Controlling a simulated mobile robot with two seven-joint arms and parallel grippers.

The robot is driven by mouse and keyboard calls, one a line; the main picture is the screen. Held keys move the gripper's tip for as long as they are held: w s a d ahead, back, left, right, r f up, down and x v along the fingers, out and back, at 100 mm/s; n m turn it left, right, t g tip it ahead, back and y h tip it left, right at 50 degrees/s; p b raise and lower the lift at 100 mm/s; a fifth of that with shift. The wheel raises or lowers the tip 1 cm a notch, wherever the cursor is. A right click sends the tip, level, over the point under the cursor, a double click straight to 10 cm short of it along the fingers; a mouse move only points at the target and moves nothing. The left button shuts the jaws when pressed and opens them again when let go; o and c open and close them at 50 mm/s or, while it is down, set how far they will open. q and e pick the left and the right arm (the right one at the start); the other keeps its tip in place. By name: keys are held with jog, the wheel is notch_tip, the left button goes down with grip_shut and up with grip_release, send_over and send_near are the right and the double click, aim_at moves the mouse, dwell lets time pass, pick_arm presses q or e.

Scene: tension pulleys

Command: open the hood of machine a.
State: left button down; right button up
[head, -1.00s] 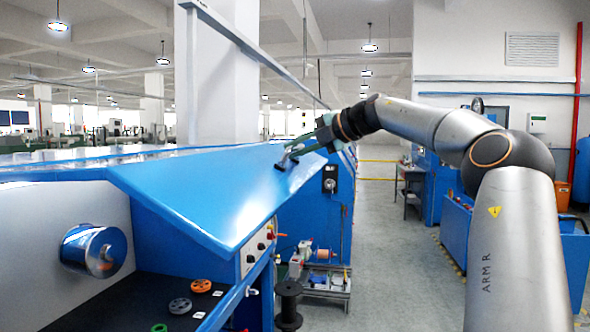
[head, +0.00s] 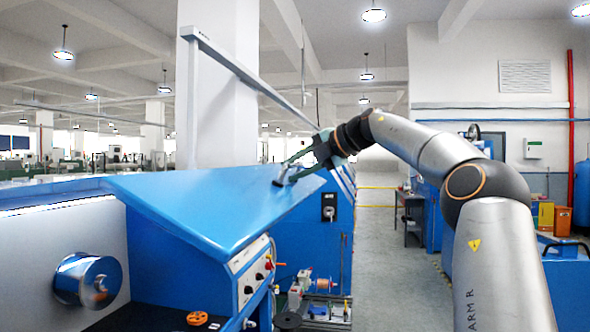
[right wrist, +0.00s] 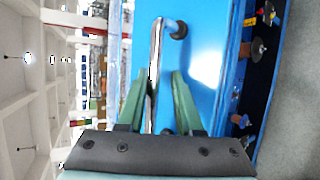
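The hood of the machine is a blue sloped panel (head: 215,200) in the head view. It stands tilted up, its lower edge clear of the open bay below. A bar handle (head: 284,179) sits near its upper right edge. My right gripper (head: 292,171) is at this handle. In the right wrist view, the two green fingers (right wrist: 160,88) are apart. The handle's metal bar (right wrist: 155,62) runs between them, close to the left finger, with a gap to the right finger. The blue hood surface (right wrist: 205,70) lies to the right of the bar. My left gripper is out of view.
A control panel (head: 250,270) with knobs faces the aisle. A low cart (head: 320,308) stands beside the machine. The grey aisle floor (head: 385,255) is clear.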

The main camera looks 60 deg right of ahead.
jog(key=shift+o, duration=0.8)
jog(key=shift+w+f, duration=0.1)
